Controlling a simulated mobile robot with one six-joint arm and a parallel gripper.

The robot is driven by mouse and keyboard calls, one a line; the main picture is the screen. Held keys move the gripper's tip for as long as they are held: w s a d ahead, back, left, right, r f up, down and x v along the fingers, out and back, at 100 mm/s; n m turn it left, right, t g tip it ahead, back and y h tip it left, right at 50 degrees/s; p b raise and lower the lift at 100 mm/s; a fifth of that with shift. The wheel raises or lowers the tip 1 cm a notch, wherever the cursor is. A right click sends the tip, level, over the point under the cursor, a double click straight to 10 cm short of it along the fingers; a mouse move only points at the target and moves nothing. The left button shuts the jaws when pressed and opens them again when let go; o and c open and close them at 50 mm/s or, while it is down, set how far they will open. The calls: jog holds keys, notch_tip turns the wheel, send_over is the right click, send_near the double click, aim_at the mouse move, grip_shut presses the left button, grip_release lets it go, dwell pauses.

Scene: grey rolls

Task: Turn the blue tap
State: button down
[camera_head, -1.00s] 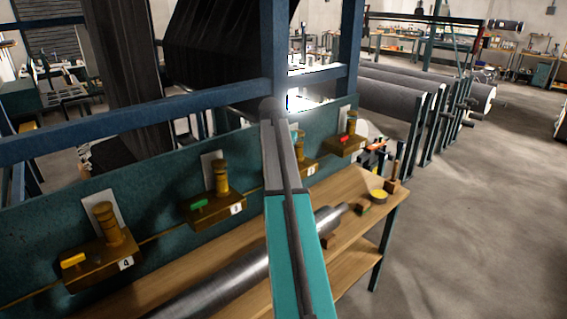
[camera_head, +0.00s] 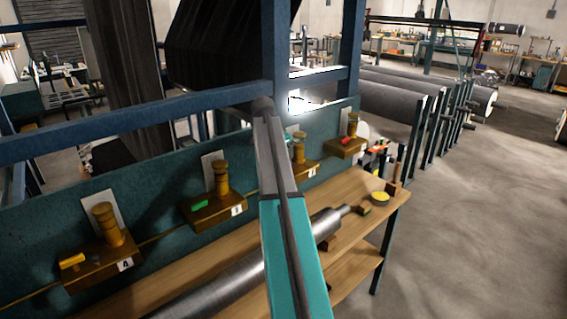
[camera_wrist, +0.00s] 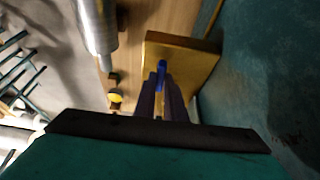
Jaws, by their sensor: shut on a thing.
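The blue tap (camera_wrist: 161,68) shows in the wrist view as a small blue handle on a brass block (camera_wrist: 185,55). My gripper (camera_wrist: 161,85) is shut on the blue tap, its two dark fingers on either side of the handle. In the head view my arm covers the blue tap and my fingers. Part of a brass valve block (camera_head: 302,170) shows just right of my arm there.
Other brass valves carry a yellow tap (camera_head: 72,260), a green tap (camera_head: 199,204) and a red tap (camera_head: 353,117) along the teal panel (camera_head: 50,220). A wooden bench (camera_head: 345,215) below holds a metal roller (camera_head: 220,285). A blue beam (camera_head: 130,115) crosses above.

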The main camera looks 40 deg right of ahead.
jog(key=c, duration=1.8)
grip_release()
jog(key=b+v, duration=0.3)
jog(key=v, duration=1.1)
jog(key=shift+d, duration=0.1)
